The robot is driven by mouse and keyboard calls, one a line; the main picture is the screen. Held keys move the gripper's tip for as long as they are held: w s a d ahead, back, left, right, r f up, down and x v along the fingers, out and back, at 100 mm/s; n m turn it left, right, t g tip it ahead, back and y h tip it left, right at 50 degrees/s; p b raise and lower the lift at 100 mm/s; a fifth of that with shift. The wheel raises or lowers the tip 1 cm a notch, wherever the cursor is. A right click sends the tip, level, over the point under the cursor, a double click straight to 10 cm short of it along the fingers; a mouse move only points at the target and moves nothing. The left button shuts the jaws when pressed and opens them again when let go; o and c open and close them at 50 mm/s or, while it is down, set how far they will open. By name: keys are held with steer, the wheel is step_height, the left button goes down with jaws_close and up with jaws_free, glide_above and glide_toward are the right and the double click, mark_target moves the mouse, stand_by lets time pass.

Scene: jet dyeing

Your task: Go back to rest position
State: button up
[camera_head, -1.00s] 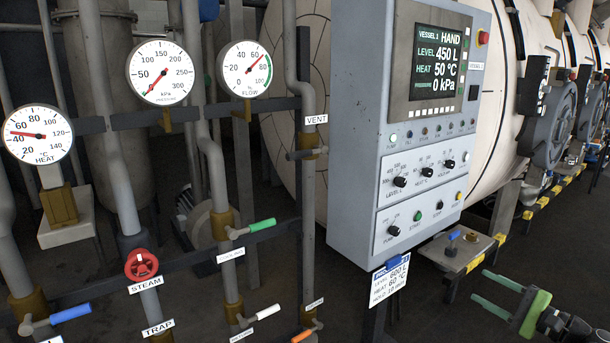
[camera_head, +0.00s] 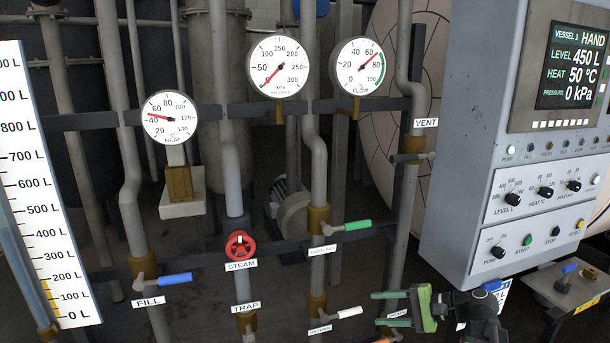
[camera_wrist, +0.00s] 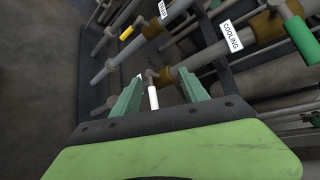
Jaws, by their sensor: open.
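My gripper (camera_head: 392,309) is at the lower right in the head view, its two green fingers apart and pointing left, with nothing between them. In the wrist view the fingers (camera_wrist: 158,95) are spread at the centre. A white valve handle (camera_wrist: 153,97) shows between them, seemingly beyond the tips. I cannot tell how far off it is.
The grey control cabinet (camera_head: 470,130) stands close on the right, its screen reading 450 L, 50 °C, 0 kPa. Pipes carry a red steam wheel (camera_head: 240,246), a blue fill handle (camera_head: 175,279) and a white handle (camera_head: 349,312). A level scale (camera_head: 45,200) stands at the left.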

steer(key=s+a+f+n+g+h, duration=0.3)
steer(key=a+f+n+h, duration=0.1)
steer(key=a+f, duration=0.35)
steer(key=s+a+f+n+g+h, duration=0.35)
steer(key=a+f, duration=0.25)
steer(key=a, duration=0.3)
steer(key=d+f+n+h, duration=0.1)
steer(key=d+n+h, duration=0.2)
steer(key=d+h, duration=0.35)
step_height(320, 180, up, 17)
steer(key=d+y+p, duration=0.1)
steer(key=p, duration=1.7)
steer(key=shift+w+d+y, duration=0.3)
steer(key=shift+w+y, duration=0.1)
steer(key=shift+w, duration=0.05)
